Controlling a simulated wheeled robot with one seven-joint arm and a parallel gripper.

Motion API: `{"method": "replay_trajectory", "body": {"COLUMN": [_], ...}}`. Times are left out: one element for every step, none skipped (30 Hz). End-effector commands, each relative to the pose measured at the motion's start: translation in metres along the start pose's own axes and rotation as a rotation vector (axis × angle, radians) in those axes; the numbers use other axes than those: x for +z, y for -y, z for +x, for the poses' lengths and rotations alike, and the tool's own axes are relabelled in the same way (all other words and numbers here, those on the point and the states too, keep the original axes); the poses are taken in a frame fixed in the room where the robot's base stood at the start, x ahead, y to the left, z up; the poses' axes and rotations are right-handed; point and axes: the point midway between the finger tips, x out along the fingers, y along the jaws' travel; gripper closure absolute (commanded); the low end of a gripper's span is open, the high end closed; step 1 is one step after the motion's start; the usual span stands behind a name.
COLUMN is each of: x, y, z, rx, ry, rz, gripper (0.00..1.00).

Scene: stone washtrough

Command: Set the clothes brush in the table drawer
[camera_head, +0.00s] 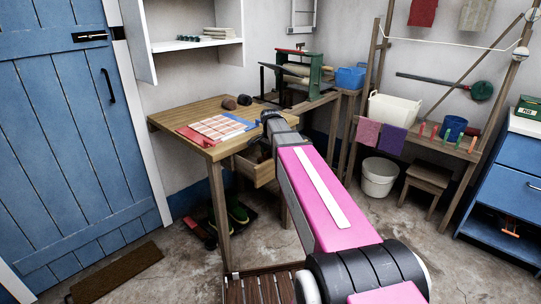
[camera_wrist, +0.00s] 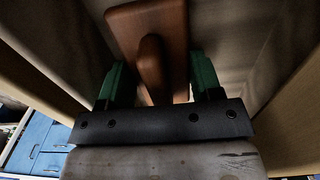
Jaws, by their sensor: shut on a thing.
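The clothes brush (camera_wrist: 125,25) shows in the wrist view as a brown wooden block with a raised rounded grip. My gripper (camera_wrist: 155,78) has its green fingers on either side of that grip and is shut on it. The table drawer (camera_head: 256,172) stands pulled out under the wooden table in the head view. Pale wooden walls flank the brush in the wrist view, so the brush appears to be in or just above the drawer. Whether it touches the drawer floor I cannot tell. In the head view my arm hides most of the gripper and the brush.
On the wooden table (camera_head: 190,106) lie a checked cloth (camera_head: 219,127) and dark round things (camera_head: 237,101). A green mangle (camera_head: 300,70) stands behind. Boots (camera_head: 238,213) are on the floor below the drawer. A white bucket (camera_head: 379,180) stands at the right.

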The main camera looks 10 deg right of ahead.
Motion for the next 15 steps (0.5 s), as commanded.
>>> {"method": "replay_trajectory", "body": {"x": [0.0000,0.0000,0.0000,0.0000,0.0000,0.0000,0.0000,0.0000,0.0000,0.0000,0.0000,0.0000,0.0000,0.0000,0.0000], "y": [0.0000,0.0001,0.0001,0.0001,0.0000,0.0000,0.0000,0.0000,0.0000,0.0000,0.0000,0.0000,0.0000,0.0000,0.0001], "z": [0.0015,0.0019,0.0016,0.0015,0.0015,0.0015,0.0015,0.0015,0.0015,0.0014,0.0011,0.0002,-0.0009,-0.0025,-0.0053], "rx": [0.000,0.000,0.000,0.000,0.000,0.000,0.000,0.000,0.000,0.000,0.000,0.000,0.000,0.000,0.000], "ry": [0.000,0.000,0.000,0.000,0.000,0.000,0.000,0.000,0.000,0.000,0.000,0.000,0.000,0.000,0.000], "rz": [0.000,0.000,0.000,0.000,0.000,0.000,0.000,0.000,0.000,0.000,0.000,0.000,0.000,0.000,0.000], "gripper": [0.63,0.38,0.30,0.30,0.30,0.30,0.30,0.30,0.30,0.30,0.30,0.30,0.30,0.30,0.30]}}
